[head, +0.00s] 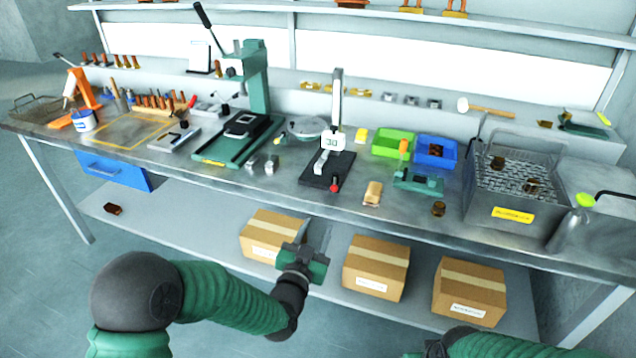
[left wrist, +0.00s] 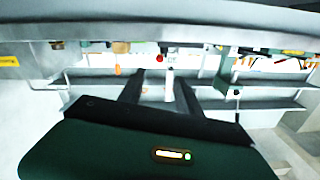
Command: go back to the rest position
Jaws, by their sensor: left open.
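My left gripper (head: 303,256) is in front of the workbench (head: 215,178), below the level of its top, with the cardboard boxes on the lower shelf behind it. It is open and holds nothing. In the left wrist view its two dark fingers (left wrist: 158,88) stand apart, under the bench's front edge (left wrist: 160,22). Part of my right arm (head: 490,343) shows at the bottom right of the head view. Its fingers cannot be made out.
Three cardboard boxes (head: 376,262) stand on the lower shelf (head: 190,228). A dark brown block (head: 113,209) lies at its left. A blue drawer (head: 115,170) hangs under the bench. The top holds a green press (head: 252,85), a green bin (head: 393,140), a blue bin (head: 452,163) and a mesh basket (head: 480,205).

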